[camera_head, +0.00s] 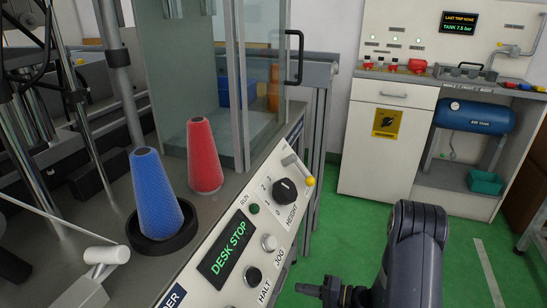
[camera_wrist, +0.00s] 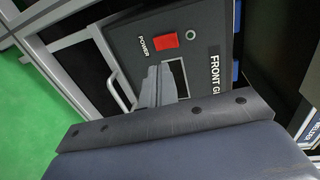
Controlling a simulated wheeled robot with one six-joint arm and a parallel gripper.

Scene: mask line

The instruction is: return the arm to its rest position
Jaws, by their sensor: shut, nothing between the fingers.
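My arm (camera_head: 412,255) stands at the lower right of the head view, bent, over the green floor in front of the machine. My gripper (camera_head: 325,290) points left near the bottom edge, low beside the machine's front, partly cut off by the frame. In the wrist view the grey fingers of my gripper (camera_wrist: 157,75) are together with nothing between them. Behind them is a dark panel (camera_wrist: 200,75) with a red POWER switch (camera_wrist: 166,40) and a partly hidden label beginning "FRONT G". I cannot tell whether the fingers touch the panel.
The control panel (camera_head: 210,292) reads DESK STOP. A blue cone (camera_head: 157,195) stands in a black ring, and a red cone (camera_head: 204,155) stands behind it. A workbench (camera_head: 385,155) with a blue air tank (camera_head: 475,117) is at the back right. Green floor (camera_head: 345,225) is open between.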

